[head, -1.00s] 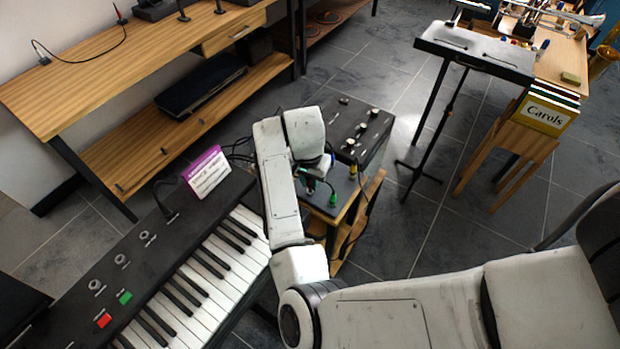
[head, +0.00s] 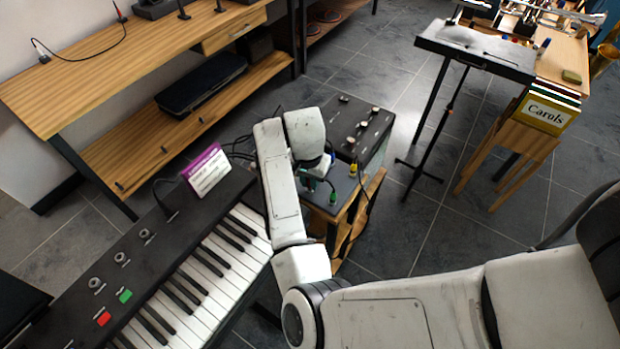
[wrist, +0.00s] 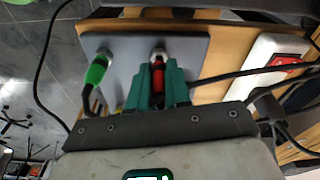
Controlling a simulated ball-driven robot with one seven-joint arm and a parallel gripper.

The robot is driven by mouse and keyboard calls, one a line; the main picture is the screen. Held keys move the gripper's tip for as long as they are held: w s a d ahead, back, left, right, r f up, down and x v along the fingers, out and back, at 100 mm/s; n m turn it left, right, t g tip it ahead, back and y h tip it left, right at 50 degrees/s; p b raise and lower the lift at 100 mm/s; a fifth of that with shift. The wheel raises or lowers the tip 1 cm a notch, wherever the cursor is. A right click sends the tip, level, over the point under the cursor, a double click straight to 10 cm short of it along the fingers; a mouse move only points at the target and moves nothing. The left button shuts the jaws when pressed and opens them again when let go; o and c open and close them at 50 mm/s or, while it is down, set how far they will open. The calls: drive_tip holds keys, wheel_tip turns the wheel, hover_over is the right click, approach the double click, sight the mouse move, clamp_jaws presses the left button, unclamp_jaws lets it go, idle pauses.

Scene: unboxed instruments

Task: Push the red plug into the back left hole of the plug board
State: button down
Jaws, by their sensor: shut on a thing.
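My gripper (wrist: 160,72) is shut on the red plug (wrist: 158,78), which shows between its teal fingers in the wrist view. The plug's front end is at a metal-ringed hole (wrist: 158,53) of the grey plug board (wrist: 202,48); how deep it sits I cannot tell. A green plug (wrist: 97,70) stands in another hole to the left. In the head view the board (head: 344,187) shows beside my arm, with the green plug (head: 333,198) and a yellow plug (head: 353,169). The red plug is hidden there behind my wrist.
A white power strip (wrist: 262,52) with a red switch lies right of the board, with black cables around it. A dark box with knobs (head: 362,128) stands behind the board. A keyboard (head: 190,270) is at the left.

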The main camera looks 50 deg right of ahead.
drive_tip(key=shift+s+f+b, duration=0.15)
drive_tip(key=shift+f+b, duration=0.45)
drive_tip(key=shift+f, duration=0.5)
idle(0.4)
drive_tip(key=c, duration=1.1)
unclamp_jaws()
drive_tip(key=shift+o, duration=0.6)
drive_tip(key=shift+r, duration=0.35)
wheel_tip(320, 180, up, 11)
drive_tip(key=a, duration=0.1)
drive_tip(key=shift+a, duration=0.15)
drive_tip(key=shift+s, duration=0.1)
